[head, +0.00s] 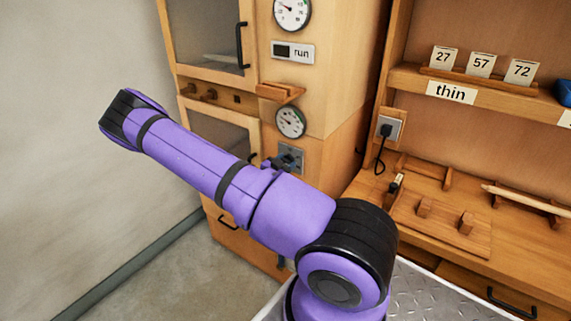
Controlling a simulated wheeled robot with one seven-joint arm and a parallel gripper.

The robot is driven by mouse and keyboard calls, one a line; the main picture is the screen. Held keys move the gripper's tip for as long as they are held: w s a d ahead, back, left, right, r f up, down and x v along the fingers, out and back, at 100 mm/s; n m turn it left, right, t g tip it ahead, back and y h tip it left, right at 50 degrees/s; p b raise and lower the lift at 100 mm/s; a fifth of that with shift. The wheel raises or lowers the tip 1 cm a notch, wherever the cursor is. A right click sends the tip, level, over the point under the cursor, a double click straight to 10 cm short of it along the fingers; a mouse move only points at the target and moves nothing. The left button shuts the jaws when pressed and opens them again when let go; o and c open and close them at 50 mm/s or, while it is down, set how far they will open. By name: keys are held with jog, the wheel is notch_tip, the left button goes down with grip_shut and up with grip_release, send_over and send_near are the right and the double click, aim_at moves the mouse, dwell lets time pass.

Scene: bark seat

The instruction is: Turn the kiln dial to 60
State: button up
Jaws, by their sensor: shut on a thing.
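The kiln is the tall wooden cabinet (312,80) against the wall, left of centre. I cannot tell whether that dark part is a knob. My arm crosses in front of the kiln, and my gripper does not show; the arm hides what is behind it.
A "run" sign (293,52) and wooden ledge (280,92) are on the kiln front. Its doors have black handles (242,45). At right, a workbench (440,225) holds wooden blocks, below a shelf (470,92) with number cards. Bare floor (165,275) lies at left.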

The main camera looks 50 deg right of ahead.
jog(key=m, duration=0.7)
jog(key=shift+m, duration=3.9)
jog(key=shift+f, duration=0.1)
jog(key=o, duration=0.9)
jog(key=shift+a, duration=0.1)
